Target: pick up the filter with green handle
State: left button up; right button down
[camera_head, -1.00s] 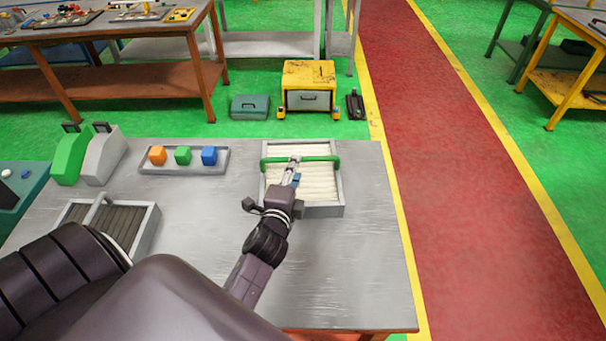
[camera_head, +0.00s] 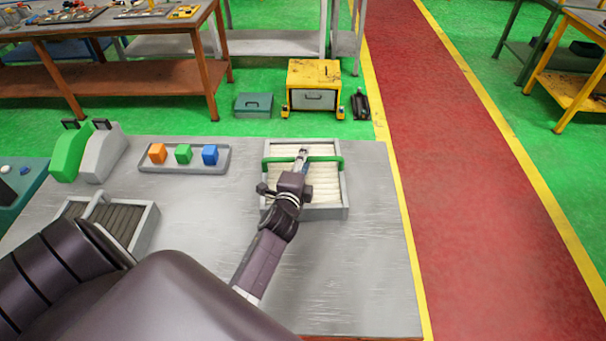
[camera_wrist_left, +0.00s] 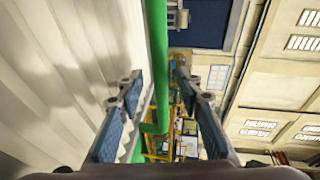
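The filter (camera_head: 325,192) with the green handle (camera_head: 328,158) lies on the grey table, a pale pleated panel in a grey frame. Its handle runs left to right across it. My left gripper (camera_head: 302,154) is over the middle of the handle. In the left wrist view, the green handle (camera_wrist_left: 157,40) passes between the two spread fingers of my left gripper (camera_wrist_left: 158,72), with gaps showing beside it. The pale pleats (camera_wrist_left: 60,80) fill the left of that view. My wrist hides part of the filter. My right gripper is not in view.
A darker filter (camera_head: 120,222) with a grey handle lies at the left of the table (camera_head: 365,265). A tray (camera_head: 222,165) holds orange, green and blue blocks. Green and grey bins (camera_head: 105,155) stand at the back left. The table's right side is clear.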

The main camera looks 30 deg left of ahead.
pick_arm(q)
jog(key=shift+w+a+f, duration=0.1)
jog(key=shift+w+a, duration=0.05)
jog(key=shift+w, duration=0.25)
grip_shut()
jog(key=shift+r, duration=0.2)
dwell(0.3)
